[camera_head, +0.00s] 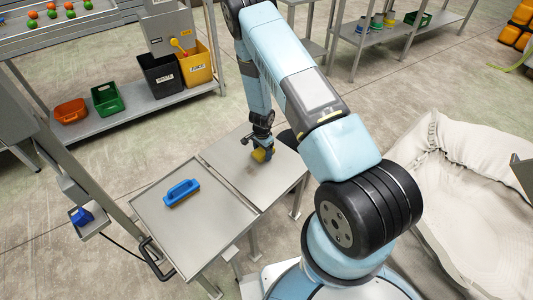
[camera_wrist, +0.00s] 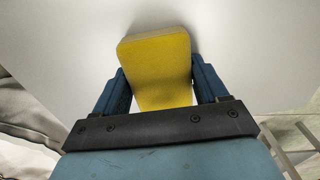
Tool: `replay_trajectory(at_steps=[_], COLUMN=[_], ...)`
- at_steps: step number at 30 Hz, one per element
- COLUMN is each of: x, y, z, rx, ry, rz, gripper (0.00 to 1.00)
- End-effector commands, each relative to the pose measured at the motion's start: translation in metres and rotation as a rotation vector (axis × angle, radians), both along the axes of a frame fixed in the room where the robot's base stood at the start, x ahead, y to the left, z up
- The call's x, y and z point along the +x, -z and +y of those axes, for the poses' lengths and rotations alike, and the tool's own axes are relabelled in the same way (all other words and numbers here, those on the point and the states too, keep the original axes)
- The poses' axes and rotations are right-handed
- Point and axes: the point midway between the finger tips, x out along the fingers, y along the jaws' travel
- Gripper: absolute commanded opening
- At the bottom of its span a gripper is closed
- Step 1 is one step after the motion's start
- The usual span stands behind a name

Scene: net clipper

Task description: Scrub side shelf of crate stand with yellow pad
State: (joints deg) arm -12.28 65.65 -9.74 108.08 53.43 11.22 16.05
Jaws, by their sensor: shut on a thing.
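The yellow pad (camera_wrist: 157,60) sits between the two dark blue fingers of my gripper (camera_wrist: 160,85) in the wrist view. The fingers are shut on its sides. In the head view my gripper (camera_head: 262,148) points down with the yellow pad (camera_head: 262,155) at its tip, over the grey metal side shelf (camera_head: 285,178) on the right of the stand. A faint brownish patch shows on the shelf just below the pad. I cannot tell whether the pad touches the surface.
A blue brush (camera_head: 182,192) lies on the adjoining grey tray top (camera_head: 200,235), left of the shelf. A rack behind holds black (camera_head: 160,75) and yellow (camera_head: 197,65) bins and green (camera_head: 107,98) and orange (camera_head: 70,110) trays.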

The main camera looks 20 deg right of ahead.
Motion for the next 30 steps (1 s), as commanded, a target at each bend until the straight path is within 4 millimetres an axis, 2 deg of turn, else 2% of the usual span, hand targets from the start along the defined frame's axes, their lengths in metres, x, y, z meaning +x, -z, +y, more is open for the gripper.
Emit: replay_trajectory(at_steps=[21, 30], x=[0.036, 0.038], y=[0.0, -0.001], z=[0.021, 0.025], rx=[0.0, 0.0], ry=[-0.002, 0.001], rz=[0.0, 0.001], gripper=[0.34, 0.34])
